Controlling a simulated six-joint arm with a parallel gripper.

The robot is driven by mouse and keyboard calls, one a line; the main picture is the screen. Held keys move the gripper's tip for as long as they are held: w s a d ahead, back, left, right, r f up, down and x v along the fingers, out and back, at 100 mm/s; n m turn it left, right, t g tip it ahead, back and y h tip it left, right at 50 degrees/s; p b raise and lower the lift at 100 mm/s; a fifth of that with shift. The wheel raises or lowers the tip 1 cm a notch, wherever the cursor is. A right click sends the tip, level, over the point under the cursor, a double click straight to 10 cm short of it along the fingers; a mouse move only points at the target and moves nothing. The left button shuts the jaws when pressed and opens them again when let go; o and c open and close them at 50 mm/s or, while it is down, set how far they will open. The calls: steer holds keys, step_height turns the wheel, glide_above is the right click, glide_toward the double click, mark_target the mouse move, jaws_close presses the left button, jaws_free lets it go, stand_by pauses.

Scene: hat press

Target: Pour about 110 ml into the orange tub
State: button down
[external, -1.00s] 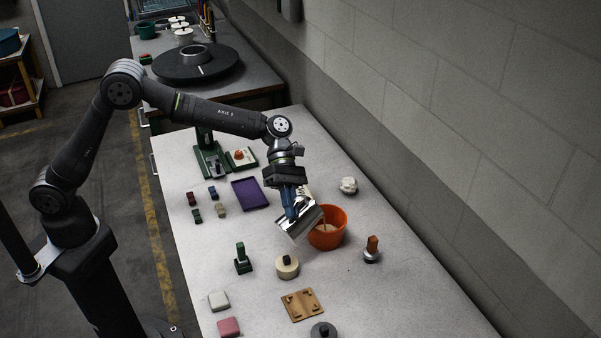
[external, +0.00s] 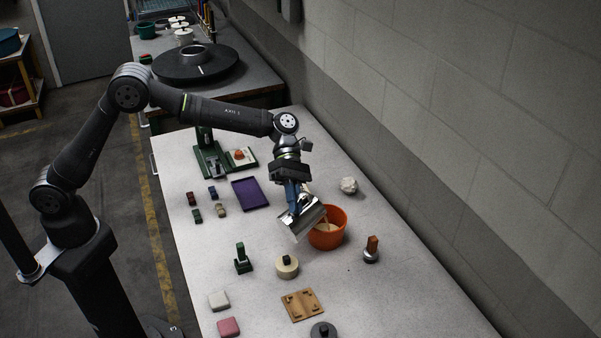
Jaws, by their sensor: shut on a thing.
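The orange tub (external: 335,240) stands upright on the table, right of my gripper, with pale liquid (external: 324,232) in its bottom. My gripper (external: 292,189) is shut on a shiny metal jug (external: 302,221), whose handle side is blue. The jug is steeply tilted, with its mouth side toward the tub and over its left rim. A thin pale stream (external: 318,211) shows between the jug and the tub. Whether the jug touches the rim and how much liquid is left in it, I cannot tell.
A white lump (external: 348,185) and a wooden-handled stamp (external: 371,249) stand near the tub. A cream round pot (external: 287,267) and a green stand (external: 243,259) are in front. A purple tray (external: 250,194) and several small blocks lie left. The wall bounds the right side.

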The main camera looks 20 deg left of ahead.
mark_target(284, 222)
steer(key=shift+w+d+r, duration=0.25)
steer(key=shift+w, duration=0.2)
steer(key=shift+s+a, duration=0.15)
steer(key=shift+s, duration=0.15)
steer(key=shift+s+a+f+m+t, duration=0.2)
steer(key=shift+s+a+f+t, duration=0.15)
steer(key=shift+s, duration=0.2)
steer(key=shift+s+a+f+m+t, duration=0.2)
steer(key=shift+s+a+f+t, duration=0.1)
steer(key=shift+s+f, duration=0.2)
steer(key=shift+s+a+f+m+t+h, duration=0.1)
steer(key=shift+s+f+m+t+h, duration=0.1)
steer(key=shift+f+m+t+h, duration=0.15)
steer(key=shift+s+a+m+t, duration=0.25)
steer(key=shift+s+t, duration=0.15)
steer(key=shift+t, duration=0.1)
steer(key=shift+s+f+t+h, duration=0.1)
steer(key=shift+f+t+h, duration=0.3)
steer(key=shift+f, duration=0.25)
steer(key=shift+f, duration=0.1)
